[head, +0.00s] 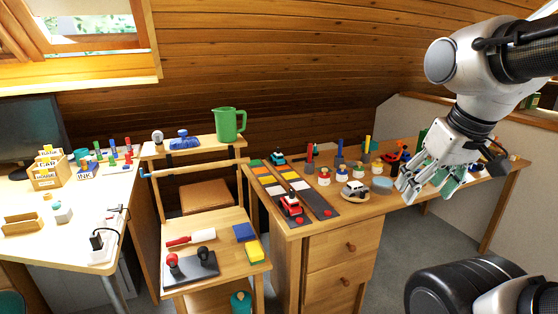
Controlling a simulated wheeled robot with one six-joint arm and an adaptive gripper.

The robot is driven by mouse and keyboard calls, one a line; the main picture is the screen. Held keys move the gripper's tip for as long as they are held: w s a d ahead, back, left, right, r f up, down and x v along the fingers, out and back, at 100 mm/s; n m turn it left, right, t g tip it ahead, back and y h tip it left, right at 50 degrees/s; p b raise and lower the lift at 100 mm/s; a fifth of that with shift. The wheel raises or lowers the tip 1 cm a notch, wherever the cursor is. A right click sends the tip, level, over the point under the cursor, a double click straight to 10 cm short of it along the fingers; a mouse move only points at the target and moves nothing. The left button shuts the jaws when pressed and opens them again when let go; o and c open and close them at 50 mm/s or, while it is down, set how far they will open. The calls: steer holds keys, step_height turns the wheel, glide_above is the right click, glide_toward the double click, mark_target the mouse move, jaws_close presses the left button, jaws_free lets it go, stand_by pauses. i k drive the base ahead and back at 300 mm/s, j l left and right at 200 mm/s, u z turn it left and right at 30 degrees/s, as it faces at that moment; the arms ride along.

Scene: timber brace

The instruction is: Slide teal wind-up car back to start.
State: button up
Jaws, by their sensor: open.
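A small teal car (277,158) stands at the far end of a dark two-lane track board (318,206) on the wooden desk. The board has orange, green, yellow and white patches, with red marks at its near end. A red car (291,204) stands near the front of the board. My gripper (424,193) is at the right, above the right part of the desk, well apart from the teal car. It is open, with nothing seen held. Something teal shows behind its fingers; I cannot tell what it is.
A cart with a green jug (229,124) stands left of the desk.

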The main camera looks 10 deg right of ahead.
mark_target(278, 159)
steer(key=i+l+u, duration=0.15)
steer(key=i+l, duration=0.25)
steer(key=i+l+u, duration=0.1)
steer(key=i+l, duration=0.3)
steer(key=i+l+u, duration=0.15)
steer(key=i+l, duration=0.2)
steer(key=l, duration=0.25)
